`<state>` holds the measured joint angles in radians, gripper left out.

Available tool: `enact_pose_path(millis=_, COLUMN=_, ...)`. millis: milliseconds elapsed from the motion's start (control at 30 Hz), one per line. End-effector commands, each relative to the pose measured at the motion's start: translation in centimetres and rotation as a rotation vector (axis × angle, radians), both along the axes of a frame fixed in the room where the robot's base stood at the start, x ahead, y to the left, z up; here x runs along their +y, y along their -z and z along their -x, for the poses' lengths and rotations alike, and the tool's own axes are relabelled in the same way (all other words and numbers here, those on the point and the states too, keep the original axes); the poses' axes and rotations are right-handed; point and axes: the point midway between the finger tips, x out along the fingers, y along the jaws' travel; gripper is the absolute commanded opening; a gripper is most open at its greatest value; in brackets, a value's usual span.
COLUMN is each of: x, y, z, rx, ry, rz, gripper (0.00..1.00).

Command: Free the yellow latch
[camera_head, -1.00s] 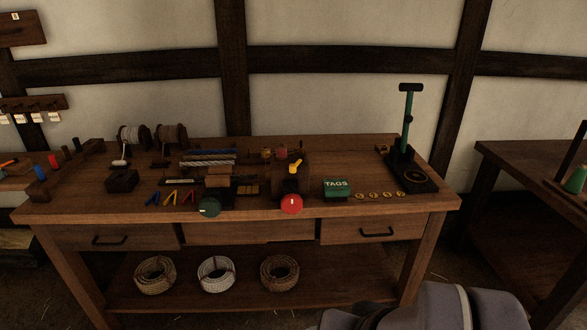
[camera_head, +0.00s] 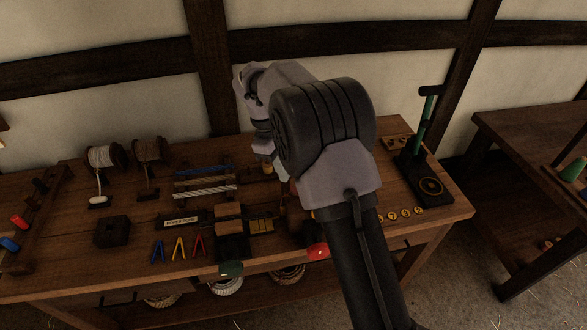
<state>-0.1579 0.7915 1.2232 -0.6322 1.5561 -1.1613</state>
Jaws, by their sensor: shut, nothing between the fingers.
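The yellow latch is hidden behind my arm. The dark block that carries it shows only a sliver beside the red knob (camera_head: 318,250), which is partly covered by my forearm. My gripper (camera_head: 272,164) hangs down over the back middle of the bench, partly hidden by my own wrist. It appears shut with nothing held. Its fingertips are close to where the latch block stands, but I cannot tell whether they touch it.
A green-posted stand (camera_head: 424,125) rises at the right. Another table (camera_head: 520,130) stands further right.

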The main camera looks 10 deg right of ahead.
Motion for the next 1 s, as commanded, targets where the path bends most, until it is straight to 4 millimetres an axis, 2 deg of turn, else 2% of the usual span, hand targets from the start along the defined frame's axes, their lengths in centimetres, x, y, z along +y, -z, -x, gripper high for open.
enact_pose_path(millis=367, x=-0.1, y=0.7, z=0.0, rx=0.003, ry=-0.004, rz=0.0, gripper=0.0)
enact_pose_path(millis=467, x=-0.3, y=2.2, z=0.3, rx=0.005, ry=-0.003, rz=0.0, gripper=0.0)
enact_pose_path(millis=867, x=-2.0, y=10.6, z=1.6, rx=0.004, ry=-0.002, rz=0.001, gripper=0.0)
enact_pose_path(millis=1000, x=-4.0, y=10.2, z=3.0, rx=0.001, ry=-0.002, rz=-0.001, gripper=0.0)
